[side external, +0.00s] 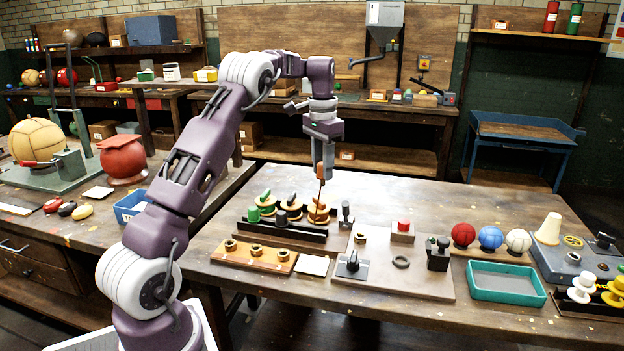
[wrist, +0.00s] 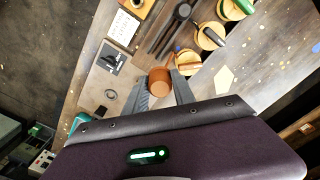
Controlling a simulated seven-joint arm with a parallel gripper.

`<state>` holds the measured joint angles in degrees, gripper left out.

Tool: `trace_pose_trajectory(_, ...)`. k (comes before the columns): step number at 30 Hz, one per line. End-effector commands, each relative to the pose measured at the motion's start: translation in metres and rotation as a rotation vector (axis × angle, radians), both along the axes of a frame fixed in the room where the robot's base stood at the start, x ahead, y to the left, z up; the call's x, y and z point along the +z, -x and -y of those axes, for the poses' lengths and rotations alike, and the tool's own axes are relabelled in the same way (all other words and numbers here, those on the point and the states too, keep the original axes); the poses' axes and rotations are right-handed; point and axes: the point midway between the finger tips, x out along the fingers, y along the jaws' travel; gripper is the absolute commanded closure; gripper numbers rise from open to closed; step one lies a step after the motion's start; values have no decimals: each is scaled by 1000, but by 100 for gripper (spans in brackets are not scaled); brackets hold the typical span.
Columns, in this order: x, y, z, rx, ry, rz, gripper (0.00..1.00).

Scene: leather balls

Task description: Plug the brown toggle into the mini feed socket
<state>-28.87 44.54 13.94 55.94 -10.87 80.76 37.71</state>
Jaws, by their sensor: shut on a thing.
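My gripper (side external: 321,165) is shut on the brown toggle (side external: 320,173), above the near-centre of the bench. In the wrist view the toggle's round brown top (wrist: 160,78) sits between the two fingers. A thin stem appears to run down from it; its lower end is hard to make out against the yellow disc (side external: 318,211) behind. An orange board (side external: 253,258) carries three brass sockets (side external: 254,249). Another small brass socket (side external: 360,238) stands on the grey board, also in the wrist view (wrist: 110,93). I cannot tell which is the mini feed socket.
A dark rack holds discs with a green toggle (side external: 265,199) and a dark one (side external: 291,200). A black lever (side external: 352,264), a black ring (side external: 401,262) and a red button (side external: 403,225) are on or near the grey board. Several balls and a teal tray (side external: 507,296) lie right.

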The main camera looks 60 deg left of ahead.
Motion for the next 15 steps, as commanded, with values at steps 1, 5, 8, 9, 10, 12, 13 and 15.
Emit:
trace_pose_trajectory(1, -1, -10, 4, 4, 0, 1, 100)
trace_pose_trajectory(5, 0, -35, 19, 10, 0, 4, 100)
trace_pose_trajectory(8, 0, -53, 36, -3, -3, 3, 100)
trace_pose_trajectory(9, -1, -59, 43, -10, -6, 1, 100)
trace_pose_trajectory(10, -1, -63, 49, -17, -7, 1, 100)
trace_pose_trajectory(12, -2, -71, 62, -35, -11, -3, 100)
trace_pose_trajectory(13, -3, -74, 67, -42, -12, -5, 100)
trace_pose_trajectory(15, -4, -80, 80, -61, -17, -9, 100)
